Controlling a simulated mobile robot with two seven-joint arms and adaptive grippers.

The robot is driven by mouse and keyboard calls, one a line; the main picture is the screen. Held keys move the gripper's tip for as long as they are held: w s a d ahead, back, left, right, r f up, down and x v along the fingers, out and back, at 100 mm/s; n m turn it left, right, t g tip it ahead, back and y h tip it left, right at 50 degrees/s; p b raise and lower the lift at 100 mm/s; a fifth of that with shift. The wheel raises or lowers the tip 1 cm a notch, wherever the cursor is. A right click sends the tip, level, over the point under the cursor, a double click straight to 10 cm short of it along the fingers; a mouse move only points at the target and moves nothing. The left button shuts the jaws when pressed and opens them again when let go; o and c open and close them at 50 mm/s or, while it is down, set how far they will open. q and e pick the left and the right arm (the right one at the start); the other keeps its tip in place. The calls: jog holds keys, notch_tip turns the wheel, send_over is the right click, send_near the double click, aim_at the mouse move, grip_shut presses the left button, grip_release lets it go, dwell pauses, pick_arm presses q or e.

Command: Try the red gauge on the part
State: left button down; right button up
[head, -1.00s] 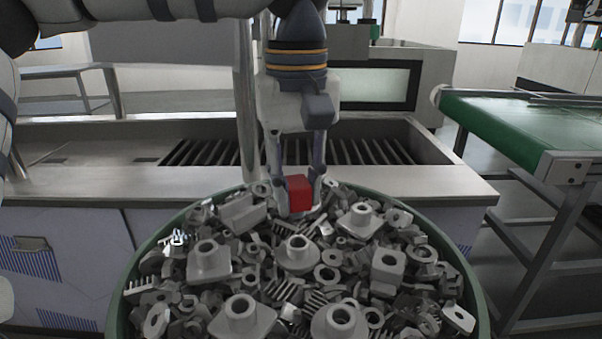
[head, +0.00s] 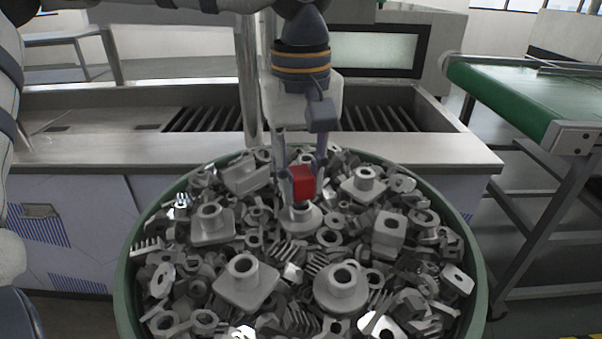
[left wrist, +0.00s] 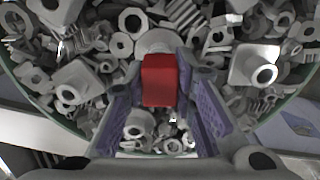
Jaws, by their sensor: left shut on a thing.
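The red gauge (head: 303,181) is a small red block held between the fingertips of my left gripper (head: 302,170). It also shows between the purple finger pads in the left wrist view (left wrist: 160,80). Just below it in the head view is a grey round-flanged part (head: 301,219) lying on the heap. The gauge covers the top of this part's boss, so I cannot tell whether they touch. In the left wrist view, the rim of a round part (left wrist: 158,40) shows beyond the gauge. My right gripper is not in view.
A green round bin (head: 124,278) is full of loose grey metal parts, including several flanged ones and nuts. Behind it is a steel tank counter (head: 80,148) with a slatted opening (head: 200,119). A green conveyor (head: 520,95) stands at the right.

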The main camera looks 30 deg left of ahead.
pick_arm(q)
jog(key=shift+f, duration=1.2)
dwell(1.5)
jog(key=shift+r, duration=2.4)
jog(key=shift+r, duration=0.1)
jog(key=shift+r, duration=1.9)
